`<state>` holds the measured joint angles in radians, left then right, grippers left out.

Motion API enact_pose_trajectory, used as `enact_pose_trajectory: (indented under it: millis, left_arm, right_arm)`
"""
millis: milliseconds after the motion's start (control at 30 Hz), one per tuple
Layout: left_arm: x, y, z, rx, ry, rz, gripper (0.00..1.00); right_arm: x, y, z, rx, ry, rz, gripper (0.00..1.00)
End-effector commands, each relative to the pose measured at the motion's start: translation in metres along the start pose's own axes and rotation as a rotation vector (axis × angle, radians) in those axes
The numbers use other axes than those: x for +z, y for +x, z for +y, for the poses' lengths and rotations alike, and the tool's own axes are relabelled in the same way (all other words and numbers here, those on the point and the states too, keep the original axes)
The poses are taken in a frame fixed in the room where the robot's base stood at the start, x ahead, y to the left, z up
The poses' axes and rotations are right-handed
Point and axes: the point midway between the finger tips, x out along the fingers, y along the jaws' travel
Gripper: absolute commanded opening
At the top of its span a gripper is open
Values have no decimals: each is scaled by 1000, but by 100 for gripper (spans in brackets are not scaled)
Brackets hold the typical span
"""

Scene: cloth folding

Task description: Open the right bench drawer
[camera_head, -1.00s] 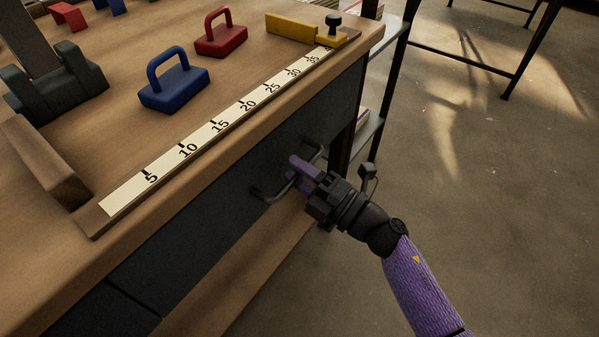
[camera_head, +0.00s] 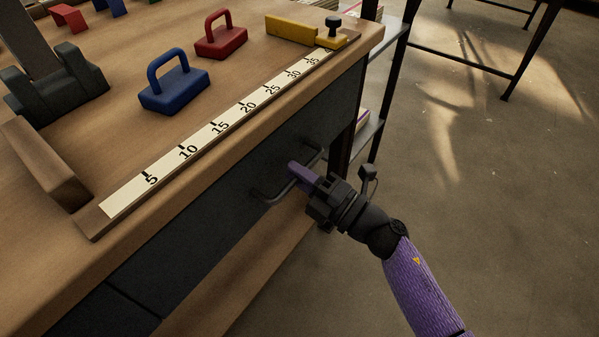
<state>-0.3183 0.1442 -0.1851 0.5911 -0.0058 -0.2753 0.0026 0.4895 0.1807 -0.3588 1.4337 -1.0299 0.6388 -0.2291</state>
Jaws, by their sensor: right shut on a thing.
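The right bench drawer has a dark grey front (camera_head: 225,215) under the bench top, and its front looks flush with the bench. Its dark bar handle (camera_head: 272,196) sticks out from the front. My right gripper (camera_head: 303,175) comes in from the lower right and is shut on the middle of the handle, with its purple fingers around the bar. The fingers partly hide the handle's middle. My left gripper is not in view.
On the wooden bench top (camera_head: 125,150) lie a ruler strip (camera_head: 215,130), a blue handled block (camera_head: 174,85), a red handled block (camera_head: 221,38) and a yellow stop (camera_head: 295,30). A metal shelf (camera_head: 375,130) stands behind the bench's right end.

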Motion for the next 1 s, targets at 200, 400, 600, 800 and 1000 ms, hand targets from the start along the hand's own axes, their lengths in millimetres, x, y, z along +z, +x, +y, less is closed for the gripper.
enact_pose_trajectory:
  millis: [200,400,600,800,1000]
  left_arm:
    - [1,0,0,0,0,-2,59]
    - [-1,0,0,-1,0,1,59]
    - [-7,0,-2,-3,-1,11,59]
    - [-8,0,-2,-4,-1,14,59]
    - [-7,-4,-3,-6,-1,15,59]
  right_arm:
    - [0,0,-1,-2,0,-1,0]
    - [0,0,-1,-2,0,-1,0]
    - [0,0,-1,-2,0,-1,0]
    - [0,-1,-1,-2,0,-1,0]
    - [0,-9,2,-3,0,-2,0]
